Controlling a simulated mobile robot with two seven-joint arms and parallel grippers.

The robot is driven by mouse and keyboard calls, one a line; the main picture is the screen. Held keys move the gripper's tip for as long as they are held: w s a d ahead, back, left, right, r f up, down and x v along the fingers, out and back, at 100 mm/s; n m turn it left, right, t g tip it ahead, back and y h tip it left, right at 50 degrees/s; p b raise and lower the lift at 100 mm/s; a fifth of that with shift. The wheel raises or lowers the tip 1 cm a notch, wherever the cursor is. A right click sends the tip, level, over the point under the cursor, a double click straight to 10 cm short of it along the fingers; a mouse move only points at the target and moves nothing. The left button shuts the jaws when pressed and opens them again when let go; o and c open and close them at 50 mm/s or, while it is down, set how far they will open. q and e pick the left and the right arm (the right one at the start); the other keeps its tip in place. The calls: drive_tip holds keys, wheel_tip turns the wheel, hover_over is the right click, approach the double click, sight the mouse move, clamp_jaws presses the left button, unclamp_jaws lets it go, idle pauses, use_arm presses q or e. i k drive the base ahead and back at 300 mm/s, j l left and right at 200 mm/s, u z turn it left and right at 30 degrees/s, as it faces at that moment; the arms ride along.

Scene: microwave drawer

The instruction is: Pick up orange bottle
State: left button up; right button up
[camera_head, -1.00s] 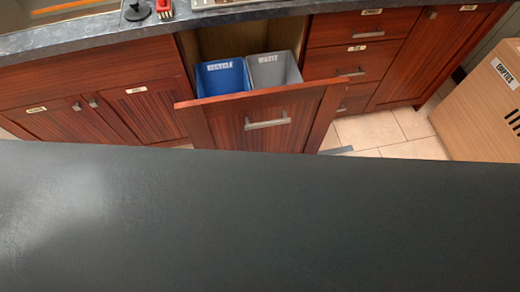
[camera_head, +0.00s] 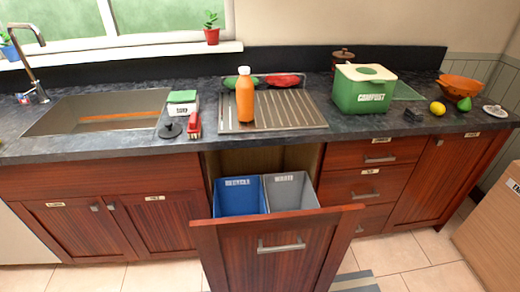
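The orange bottle (camera_head: 245,98) stands upright on the ribbed metal drainboard (camera_head: 300,112), right of the sink. It has a white cap and an orange body. Neither of my grippers shows in the head view, so I cannot see whether they are open or shut. Nothing is touching the bottle in this view.
A pulled-out drawer (camera_head: 280,245) with a blue bin (camera_head: 238,197) and a grey bin (camera_head: 290,193) juts out below the drainboard. A green compost box (camera_head: 362,92) stands to the right. Red and green produce lies behind the bottle.

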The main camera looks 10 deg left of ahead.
sight(245, 86)
drive_tip(key=j+z, duration=0.7)
drive_tip(key=z, duration=0.15)
